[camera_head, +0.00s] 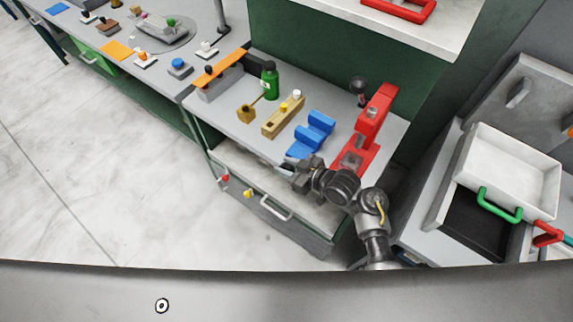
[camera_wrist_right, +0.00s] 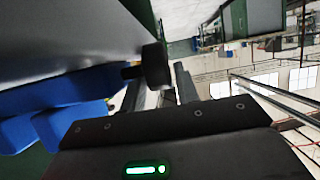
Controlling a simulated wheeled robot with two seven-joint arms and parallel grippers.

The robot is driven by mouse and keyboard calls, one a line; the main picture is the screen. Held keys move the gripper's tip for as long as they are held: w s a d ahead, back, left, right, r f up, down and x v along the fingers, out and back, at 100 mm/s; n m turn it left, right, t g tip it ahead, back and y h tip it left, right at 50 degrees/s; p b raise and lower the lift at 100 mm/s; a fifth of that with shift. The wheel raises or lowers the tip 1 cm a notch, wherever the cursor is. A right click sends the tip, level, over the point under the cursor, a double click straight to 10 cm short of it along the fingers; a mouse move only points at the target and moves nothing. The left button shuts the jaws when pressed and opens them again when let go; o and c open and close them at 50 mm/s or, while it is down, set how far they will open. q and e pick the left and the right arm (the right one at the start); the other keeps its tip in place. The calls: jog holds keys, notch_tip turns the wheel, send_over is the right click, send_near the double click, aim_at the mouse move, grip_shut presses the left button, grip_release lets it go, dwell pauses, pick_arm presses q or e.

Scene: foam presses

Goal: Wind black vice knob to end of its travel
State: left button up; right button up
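The blue vice (camera_head: 318,127) stands on the grey bench, left of the red press, in the head view. In the right wrist view its blue body (camera_wrist_right: 60,103) fills the left side. A black knob (camera_wrist_right: 156,66) on a short dark shaft sticks out from it there. My right gripper (camera_head: 287,169) is at the bench's front edge, just in front of the vice, and hides the knob in the head view. In the wrist view its two grey fingers (camera_wrist_right: 160,92) are apart, with the knob near the gap between them. I cannot tell if they touch it. My left gripper is not in view.
A red press (camera_head: 373,125) with a black ball (camera_head: 358,85) stands right of the vice. A wooden block (camera_head: 283,116) and a green bottle (camera_head: 269,80) stand to the left. A drawer handle (camera_head: 276,208) is below the bench front. Open floor lies to the left.

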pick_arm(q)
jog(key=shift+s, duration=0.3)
pick_arm(e)
jog(key=c, duration=0.7)
jog(key=shift+f+b, duration=0.25)
jog(key=shift+b, duration=0.1)
grip_shut()
jog(key=shift+s+f+t+y+b, duration=0.15)
jog(key=shift+t+y+b, duration=0.5)
jog(key=shift+b, duration=0.45)
jog(key=shift+d+y+b, duration=0.15)
jog(key=shift+y+b, duration=0.2)
jog(key=shift+r+t, duration=0.2)
jog(key=shift+t, duration=0.05)
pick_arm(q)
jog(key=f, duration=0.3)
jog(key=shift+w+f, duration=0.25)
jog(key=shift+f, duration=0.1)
pick_arm(e)
jog(key=shift+r, duration=0.15)
jog(key=o, duration=0.7)
grip_release()
